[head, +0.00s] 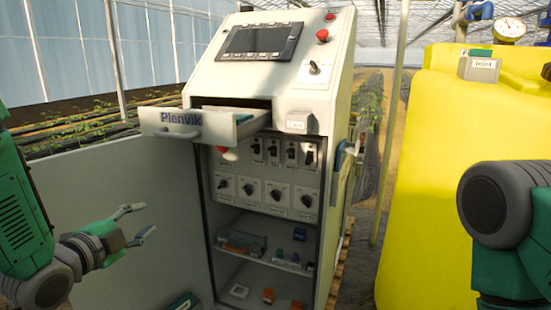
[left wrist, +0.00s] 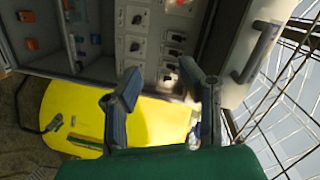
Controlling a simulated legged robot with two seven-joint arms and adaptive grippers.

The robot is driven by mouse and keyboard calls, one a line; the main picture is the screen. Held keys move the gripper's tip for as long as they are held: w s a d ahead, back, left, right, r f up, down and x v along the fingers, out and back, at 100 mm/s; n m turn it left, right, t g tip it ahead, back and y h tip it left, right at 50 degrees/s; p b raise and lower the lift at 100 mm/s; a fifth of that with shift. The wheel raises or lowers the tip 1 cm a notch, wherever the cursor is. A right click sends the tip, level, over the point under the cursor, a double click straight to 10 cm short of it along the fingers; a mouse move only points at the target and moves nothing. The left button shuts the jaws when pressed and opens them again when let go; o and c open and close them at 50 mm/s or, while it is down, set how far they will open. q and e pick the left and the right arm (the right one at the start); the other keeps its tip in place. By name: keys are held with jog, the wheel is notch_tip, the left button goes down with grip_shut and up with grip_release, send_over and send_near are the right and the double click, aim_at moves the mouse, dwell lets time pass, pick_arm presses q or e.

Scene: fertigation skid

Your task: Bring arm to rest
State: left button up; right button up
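My left arm comes in from the left in the head view, and its gripper (head: 137,222) is open and empty in front of the cabinet's open door. Its two fingers also show spread apart in the left wrist view (left wrist: 157,88), with nothing between them. The grey control cabinet (head: 316,105) stands in the middle, with its drawer (head: 157,124) labelled Plenvik pulled out. The gripper is below the drawer and apart from it. A green and grey part of my right arm shows at the right edge of the head view; its gripper is out of the picture.
The cabinet door (head: 120,190) stands open to the left. Inside are rows of switches (head: 265,195) and shelves (head: 236,262) with small parts. A yellow tank (head: 420,180) stands at the right with a box labelled Inlet (head: 479,69) on it. The drawer juts out toward the left arm.

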pick_arm(q)
jog(key=s+d+f+n+g+y, duration=0.15)
jog(key=s+f+n+g, duration=0.45)
jog(key=f, duration=0.6)
jog(key=s+a+f+n+g+y, duration=0.1)
jog(key=s+f+n+g+y, duration=0.15)
jog(key=s+f, duration=0.7)
jog(key=s+f+n+g, duration=0.3)
jog(key=s+f, duration=0.3)
jog(key=s, duration=0.4)
jog(key=s+d+f+n+g, duration=0.1)
jog(key=s+f+n+g, duration=0.3)
jog(key=s, duration=0.6)
jog(key=shift+d+f+n, duration=0.2)
jog(key=shift+f+n, duration=0.25)
jog(key=shift+f, duration=0.4)
